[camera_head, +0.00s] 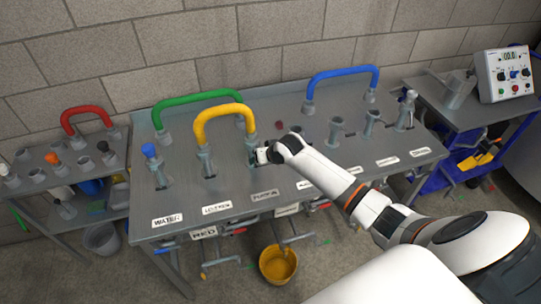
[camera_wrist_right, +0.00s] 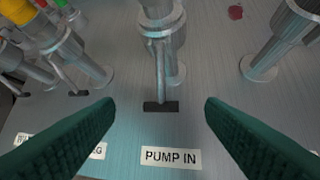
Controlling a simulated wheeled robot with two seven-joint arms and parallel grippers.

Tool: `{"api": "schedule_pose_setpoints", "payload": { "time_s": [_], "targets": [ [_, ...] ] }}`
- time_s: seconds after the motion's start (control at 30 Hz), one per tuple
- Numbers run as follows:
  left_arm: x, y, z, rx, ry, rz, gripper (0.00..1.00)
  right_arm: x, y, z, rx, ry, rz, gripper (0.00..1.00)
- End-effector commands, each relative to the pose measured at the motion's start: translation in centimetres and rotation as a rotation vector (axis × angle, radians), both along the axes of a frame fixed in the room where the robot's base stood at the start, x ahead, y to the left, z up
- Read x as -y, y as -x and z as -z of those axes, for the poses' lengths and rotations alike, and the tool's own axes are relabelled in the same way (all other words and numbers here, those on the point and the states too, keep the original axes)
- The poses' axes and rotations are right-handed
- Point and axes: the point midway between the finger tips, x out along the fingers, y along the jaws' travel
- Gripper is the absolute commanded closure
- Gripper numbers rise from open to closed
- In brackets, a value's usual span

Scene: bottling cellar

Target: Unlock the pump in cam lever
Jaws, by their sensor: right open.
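The pump in cam lever (camera_wrist_right: 160,80) is a thin grey metal arm with a dark crossbar at its lower end. In the right wrist view it hangs down the front of the grey pump in coupling (camera_wrist_right: 162,35), above the white PUMP IN label (camera_wrist_right: 171,158). My right gripper (camera_wrist_right: 160,125) is open, with one green finger on each side of the lever and a gap to both. In the head view my right gripper (camera_head: 263,155) is at the pump in station and hides the lever. My left gripper is not in view.
A yellow hose (camera_head: 222,112) arches over the grey bench between the second station and the pump in station. Green (camera_head: 195,97) and blue (camera_head: 342,72) hoses stand behind. Other couplings with levers flank the gripper. A yellow bucket (camera_head: 278,264) stands on the floor in front.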

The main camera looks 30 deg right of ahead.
Motion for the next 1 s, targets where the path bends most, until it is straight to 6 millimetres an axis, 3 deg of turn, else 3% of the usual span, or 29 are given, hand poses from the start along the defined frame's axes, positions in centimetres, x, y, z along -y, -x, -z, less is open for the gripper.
{"api": "schedule_pose_setpoints", "payload": {
  "time_s": [0.4,0.77,0.9,0.97,1.0],
  "targets": [
    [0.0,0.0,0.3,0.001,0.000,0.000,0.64,0.2,3.5,-4.5,0.002,0.000,-0.001,0.36],
    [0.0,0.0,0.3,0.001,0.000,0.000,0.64,0.2,3.8,-4.9,0.000,0.000,0.000,0.36],
    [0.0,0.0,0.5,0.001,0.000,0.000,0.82,0.1,4.1,-4.0,-0.008,0.003,-0.002,0.36],
    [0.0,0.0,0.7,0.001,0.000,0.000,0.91,-0.1,4.8,-1.8,-0.026,0.008,-0.008,0.36],
    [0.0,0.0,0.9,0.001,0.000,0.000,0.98,-0.2,5.5,0.3,-0.046,0.016,-0.014,0.36]
  ]
}}
